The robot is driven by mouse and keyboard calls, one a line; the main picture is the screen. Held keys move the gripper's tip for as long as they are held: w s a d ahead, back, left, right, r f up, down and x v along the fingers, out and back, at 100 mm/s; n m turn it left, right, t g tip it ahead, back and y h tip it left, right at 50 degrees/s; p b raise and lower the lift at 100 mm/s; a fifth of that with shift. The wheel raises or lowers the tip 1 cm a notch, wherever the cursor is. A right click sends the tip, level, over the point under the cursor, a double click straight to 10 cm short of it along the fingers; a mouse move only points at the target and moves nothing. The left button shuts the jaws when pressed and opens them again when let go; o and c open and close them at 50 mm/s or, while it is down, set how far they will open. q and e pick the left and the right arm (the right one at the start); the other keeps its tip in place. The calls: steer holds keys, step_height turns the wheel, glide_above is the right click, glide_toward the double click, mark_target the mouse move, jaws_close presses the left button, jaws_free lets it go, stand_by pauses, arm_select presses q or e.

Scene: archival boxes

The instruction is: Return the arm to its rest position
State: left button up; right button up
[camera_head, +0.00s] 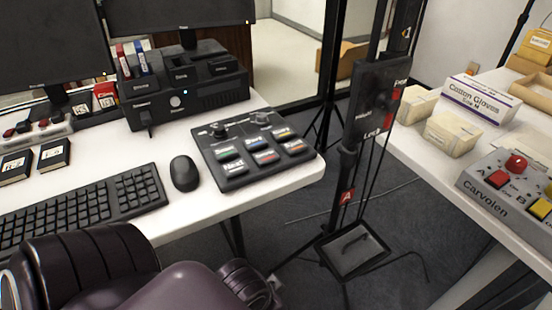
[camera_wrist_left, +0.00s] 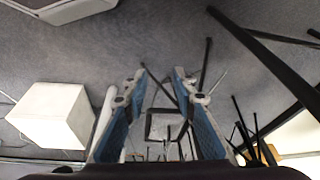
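My left gripper (camera_wrist_left: 158,80) shows in the left wrist view with its two blue-padded fingers apart and nothing between them. Beyond the fingers I see the grey floor and a dark square tray (camera_wrist_left: 165,125) with thin black legs around it. In the head view my dark purple left arm (camera_head: 165,280) crosses the bottom left corner, in front of the white desk (camera_head: 195,235). Its fingers do not show there. My right gripper is in neither view.
A keyboard (camera_head: 85,205), a mouse (camera_head: 184,173) and a button panel (camera_head: 250,155) lie on the desk near my left arm. A black stand (camera_head: 350,180) rises between this desk and the right-hand table (camera_head: 425,150). A white box (camera_wrist_left: 50,115) is left of the gripper.

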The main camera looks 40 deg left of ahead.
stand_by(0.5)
arm_select(q)
steer(key=s+f+g+p, duration=0.1)
steer(key=s+f+p, duration=0.2)
steer(key=f+p, duration=1.15)
arm_select(e)
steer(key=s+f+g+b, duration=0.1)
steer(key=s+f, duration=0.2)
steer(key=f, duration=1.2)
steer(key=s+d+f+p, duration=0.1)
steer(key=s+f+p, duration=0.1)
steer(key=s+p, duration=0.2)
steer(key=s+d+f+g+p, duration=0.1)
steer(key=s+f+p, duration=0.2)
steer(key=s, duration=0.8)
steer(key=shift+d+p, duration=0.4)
steer(key=shift+p, duration=0.55)
arm_select(q)
steer(key=s+a+f, duration=0.1)
steer(key=s+f, duration=0.1)
steer(key=s, duration=0.6)
steer(key=s+a+f+g, duration=0.1)
steer(key=s+a+f, duration=0.1)
steer(key=s, duration=0.6)
steer(key=shift+f+g, duration=0.3)
steer(key=shift+f, duration=0.55)
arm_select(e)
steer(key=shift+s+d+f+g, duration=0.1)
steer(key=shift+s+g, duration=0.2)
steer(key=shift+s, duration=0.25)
